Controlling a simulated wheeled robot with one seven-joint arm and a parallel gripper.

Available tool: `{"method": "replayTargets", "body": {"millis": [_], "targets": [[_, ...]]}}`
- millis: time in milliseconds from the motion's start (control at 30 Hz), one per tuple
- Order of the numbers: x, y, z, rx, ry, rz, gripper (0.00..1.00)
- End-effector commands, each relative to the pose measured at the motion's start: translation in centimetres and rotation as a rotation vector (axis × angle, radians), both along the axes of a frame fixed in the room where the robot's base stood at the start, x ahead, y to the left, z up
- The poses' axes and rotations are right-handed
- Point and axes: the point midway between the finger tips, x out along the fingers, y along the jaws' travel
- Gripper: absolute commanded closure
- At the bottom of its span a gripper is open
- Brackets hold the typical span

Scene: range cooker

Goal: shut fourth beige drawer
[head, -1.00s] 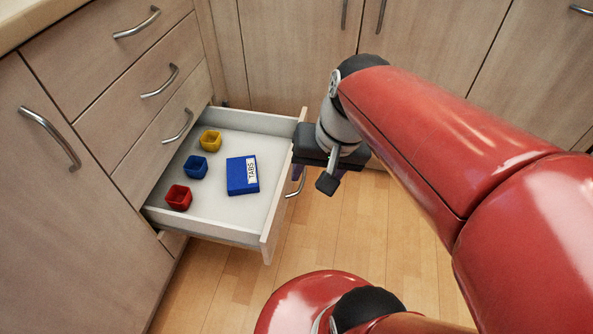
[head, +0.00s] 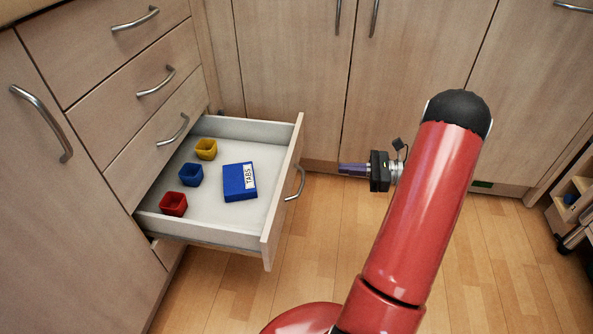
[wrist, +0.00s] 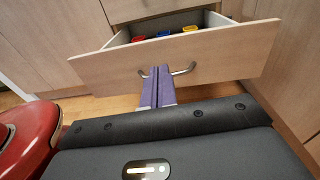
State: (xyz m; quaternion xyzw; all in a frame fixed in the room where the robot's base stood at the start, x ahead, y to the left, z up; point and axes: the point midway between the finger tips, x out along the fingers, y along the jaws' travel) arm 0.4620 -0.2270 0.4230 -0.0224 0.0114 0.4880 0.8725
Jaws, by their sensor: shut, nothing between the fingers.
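The fourth beige drawer (head: 284,192) stands pulled well out of the cabinet in the head view, below three shut drawers. Its metal handle (head: 296,184) is on the outer front. My gripper (head: 343,168) is shut and empty, to the right of the drawer front, with its purple fingers pointing left at it. There is a gap between fingertips and handle in the head view. In the wrist view the drawer front (wrist: 220,58) spans the upper middle, and the closed fingers (wrist: 156,72) overlap the middle of its handle (wrist: 182,70).
The drawer holds a yellow cup (head: 206,149), a blue cup (head: 191,174), a red cup (head: 173,204) and a blue TABS box (head: 240,181). Cupboard doors (head: 285,60) stand behind. The wooden floor (head: 315,240) in front of the drawer is clear. An open shelf unit (head: 575,198) is at far right.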

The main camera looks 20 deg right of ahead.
Motion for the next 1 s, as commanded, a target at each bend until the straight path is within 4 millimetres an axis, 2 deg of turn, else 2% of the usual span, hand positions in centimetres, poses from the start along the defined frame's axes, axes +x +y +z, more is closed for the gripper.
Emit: {"method": "replayTargets", "body": {"millis": [100,233,733,1000], "targets": [[-0.1,-1.2,-1.1,0.047,0.000,-0.040,1.00],[0.4,-0.6,-1.1,0.056,0.000,-0.044,1.00],[5.9,7.7,-1.2,0.052,0.002,-0.039,1.00],[7.5,10.0,-1.1,0.051,0.001,-0.043,1.00]]}}
